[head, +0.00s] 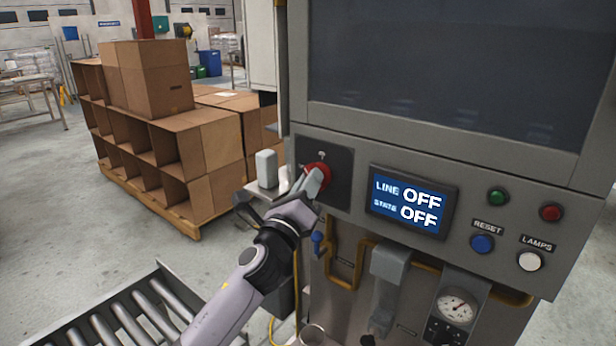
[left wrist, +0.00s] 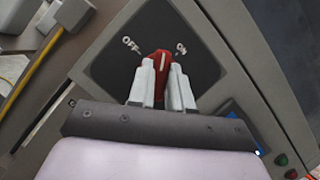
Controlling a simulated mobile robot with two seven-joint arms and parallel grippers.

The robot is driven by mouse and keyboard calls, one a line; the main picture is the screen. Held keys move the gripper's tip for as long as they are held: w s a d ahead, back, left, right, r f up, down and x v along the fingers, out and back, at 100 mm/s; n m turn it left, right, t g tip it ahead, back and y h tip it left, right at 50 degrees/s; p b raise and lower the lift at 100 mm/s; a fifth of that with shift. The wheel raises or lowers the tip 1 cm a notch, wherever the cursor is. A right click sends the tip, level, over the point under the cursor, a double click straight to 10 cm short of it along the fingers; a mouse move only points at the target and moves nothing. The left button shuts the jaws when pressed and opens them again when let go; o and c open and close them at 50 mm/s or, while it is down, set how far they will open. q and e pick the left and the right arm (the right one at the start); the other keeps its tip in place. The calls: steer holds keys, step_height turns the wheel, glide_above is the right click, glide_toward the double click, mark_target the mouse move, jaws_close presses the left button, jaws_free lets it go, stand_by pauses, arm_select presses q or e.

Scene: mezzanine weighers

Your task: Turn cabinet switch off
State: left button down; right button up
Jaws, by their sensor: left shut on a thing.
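The red cabinet switch (head: 321,172) is a rotary knob on a dark square plate on the cabinet front. My left gripper (head: 310,182) is shut on it, coming in from the lower left. In the left wrist view the red knob (left wrist: 161,68) sits between the two pale fingers of my left gripper (left wrist: 161,85). The white mark on the knob points up, between the printed OFF and ON labels. The display (head: 408,202) reads LINE OFF and STATE OFF. My right gripper is not in view.
Right of the display are a green button (head: 498,196), a red button (head: 551,213), a blue RESET button (head: 482,243) and a white LAMPS button (head: 530,261). A gauge (head: 456,308) is below. A roller conveyor (head: 137,318) and stacked cardboard boxes (head: 160,125) stand left.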

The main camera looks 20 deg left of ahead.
arm_select(q)
steer(key=shift+d+r+n+g+y+p, duration=0.1)
steer(key=shift+n+g+y+p, duration=0.5)
steer(key=shift+n, duration=1.35)
steer(key=shift+a+f+n+g+y+p, duration=0.1)
steer(key=shift+n+g+y+p, duration=0.5)
steer(key=shift+n, duration=1.3)
steer(key=shift+d+r+n+g+y+p, duration=0.1)
steer(key=shift+n+g+y+p, duration=0.5)
steer(key=shift+n, duration=1.65)
steer(key=c, duration=1)
jaws_free()
steer(key=shift+c, duration=0.2)
steer(key=s, duration=0.7)
steer(key=shift+s+d, duration=0.15)
